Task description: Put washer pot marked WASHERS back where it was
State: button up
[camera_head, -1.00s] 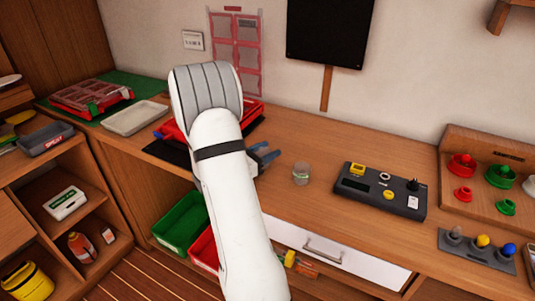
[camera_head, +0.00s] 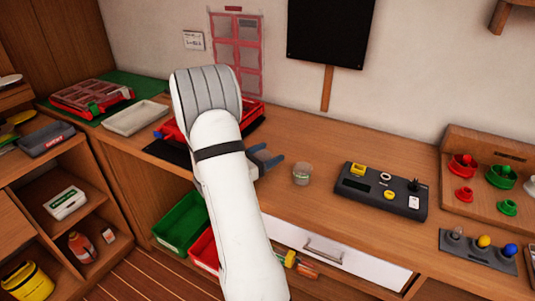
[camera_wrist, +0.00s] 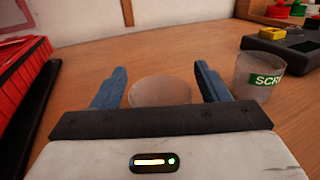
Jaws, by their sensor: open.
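In the wrist view a round, translucent pot (camera_wrist: 160,91) stands between and beyond my gripper's (camera_wrist: 161,69) two blue fingers. The fingers are apart with clear gaps to the pot. Its lower part is hidden by the gripper body and no marking shows, so I cannot read whether it is the WASHERS pot. In the head view my gripper (camera_head: 271,158) is low over the bench, partly behind my arm, and I cannot make out that pot there. A second clear pot (camera_head: 301,174) stands to the right; in the wrist view its green label reads "SCR".
A red bin (camera_wrist: 22,80) is close on the left in the wrist view. A dark control box (camera_head: 380,191) with yellow buttons lies right of the second pot. Bare bench lies behind the pots. A wooden stand with red and green knobs (camera_head: 462,166) is further right.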

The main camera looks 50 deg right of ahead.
jog(key=a, duration=0.4)
jog(key=w+a, duration=0.1)
jog(key=a, duration=0.3)
jog(key=a+b, duration=0.1)
jog(key=a, duration=0.3)
jog(key=shift+w+r, duration=0.15)
jog(key=s+a+r+m+g+y, duration=0.2)
jog(key=s+a+m+y, duration=0.65)
jog(key=s, duration=0.25)
jog(key=s+a+r+m+t+y, duration=0.1)
jog(key=s+a+m+t+y, duration=0.1)
jog(key=a, duration=0.6)
jog(key=s+a+r+m+t+y, duration=0.2)
jog(key=a+m+t+y, duration=0.2)
jog(key=a, duration=0.5)
jog(key=m+y, duration=0.2)
jog(key=y, duration=0.1)
jog(key=shift+a, duration=0.2)
jog(key=shift+m+y, duration=0.25)
notch_tip(320, 180, up, 4)
jog(key=p, duration=0.4)
jog(key=shift+s+r, duration=0.15)
jog(key=shift+r, duration=0.1)
